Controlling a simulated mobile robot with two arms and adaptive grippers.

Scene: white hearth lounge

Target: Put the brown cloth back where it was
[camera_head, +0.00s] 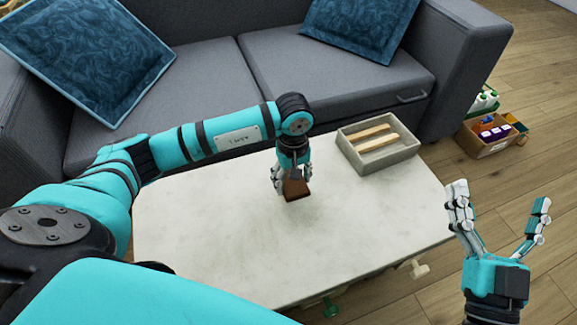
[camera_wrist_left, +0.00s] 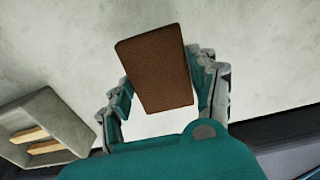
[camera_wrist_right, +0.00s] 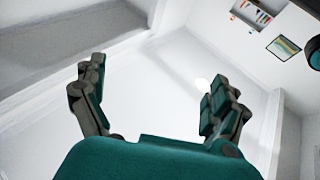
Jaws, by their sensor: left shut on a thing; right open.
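The brown cloth (camera_head: 296,189) is a small folded rectangular block over the middle of the white table (camera_head: 230,250). I cannot tell whether the cloth touches the table. My right gripper (camera_head: 500,225) is open and empty, raised to the right of the table. The right wrist view also shows the right gripper (camera_wrist_right: 155,100) with nothing between its fingers.
A grey tray (camera_head: 414,150) with two wooden bars (camera_head: 378,138) stands at the table's back right. A grey sofa (camera_head: 330,75) with blue cushions lies behind. A cardboard box (camera_head: 490,148) with bottles stands on the floor at right. The table's left and front are clear.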

